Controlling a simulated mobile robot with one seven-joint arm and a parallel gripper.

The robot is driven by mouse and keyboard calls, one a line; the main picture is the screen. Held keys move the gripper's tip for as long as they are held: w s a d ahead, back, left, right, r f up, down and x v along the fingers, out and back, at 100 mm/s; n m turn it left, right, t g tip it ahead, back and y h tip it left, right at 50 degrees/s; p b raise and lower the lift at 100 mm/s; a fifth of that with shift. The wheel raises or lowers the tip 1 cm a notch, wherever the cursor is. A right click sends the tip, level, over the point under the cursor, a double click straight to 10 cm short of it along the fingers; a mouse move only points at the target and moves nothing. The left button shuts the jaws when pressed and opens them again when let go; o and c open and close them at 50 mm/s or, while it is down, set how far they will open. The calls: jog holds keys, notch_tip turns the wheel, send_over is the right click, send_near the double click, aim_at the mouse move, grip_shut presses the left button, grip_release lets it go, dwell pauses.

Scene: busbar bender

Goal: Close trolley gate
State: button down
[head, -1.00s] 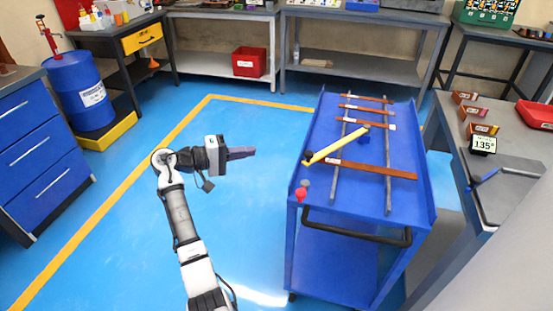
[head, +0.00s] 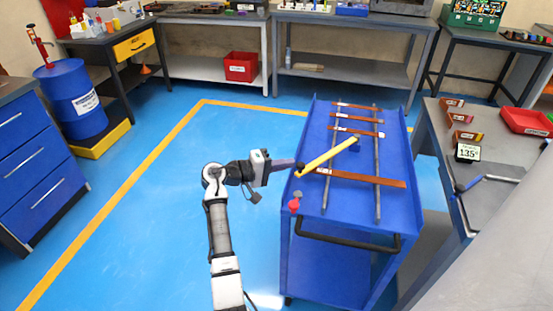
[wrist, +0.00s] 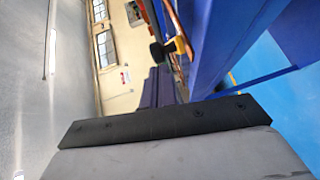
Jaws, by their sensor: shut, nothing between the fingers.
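The blue trolley (head: 397,220) stands right of centre in the head view. Its gate looks to be the yellow bar (head: 328,157), lying slantwise above the trolley top from the left edge toward the middle. The bar's black near end (head: 299,171) is at the left edge. A red knob (head: 294,205) is on the near left corner. My gripper (head: 293,163) is shut and empty, its tip at the trolley's left edge close to the bar's black end. Contact cannot be told. The wrist view shows a black knob with yellow (wrist: 163,50) just beyond my fingers (wrist: 160,88).
Brown copper-coloured strips (head: 367,179) lie across two grey rails on the trolley. A black handle (head: 347,241) spans its near end. A grey workbench (head: 497,199) stands close on the right. Open blue floor (head: 165,220) lies to the left.

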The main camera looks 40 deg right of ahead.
jog(key=shift+s, duration=0.1)
jog(key=shift+s+d+p, duration=0.1)
jog(key=shift+s+p, duration=0.65)
jog(key=shift+s, duration=1.25)
jog(key=shift+w, duration=0.15)
